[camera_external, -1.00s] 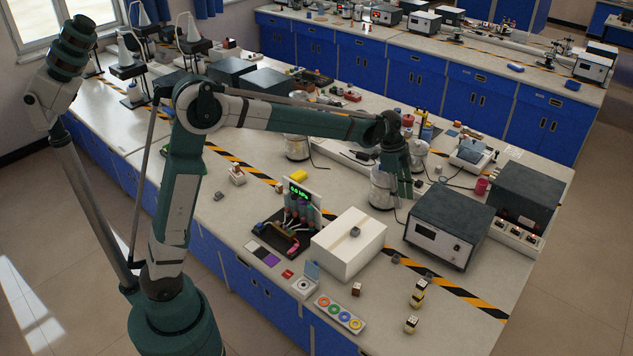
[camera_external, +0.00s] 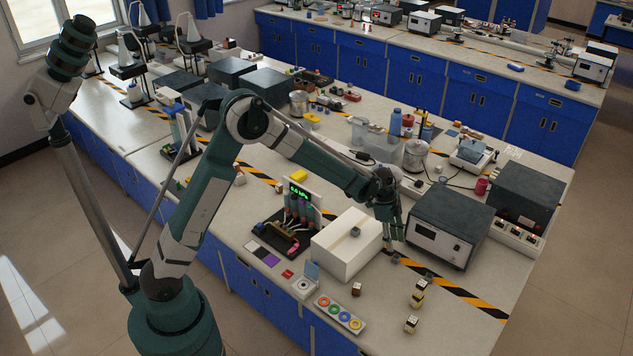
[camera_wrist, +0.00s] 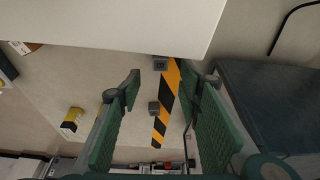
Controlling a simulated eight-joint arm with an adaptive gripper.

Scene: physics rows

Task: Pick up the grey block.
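My gripper (camera_external: 393,238) is open and empty, pointing down beside the white box, above the striped tape. In the wrist view its two green fingers (camera_wrist: 165,92) stand wide apart. One grey block (camera_external: 396,261) shows just below my fingertips in the external view. I cannot tell which one the task means.
The white box (camera_external: 346,252) stands close to the left of my gripper. A dark instrument case (camera_external: 447,228) stands close to its right. Yellow-and-black blocks (camera_external: 418,297) and a brown cube (camera_external: 357,289) lie nearer the front. The bench between them is clear.

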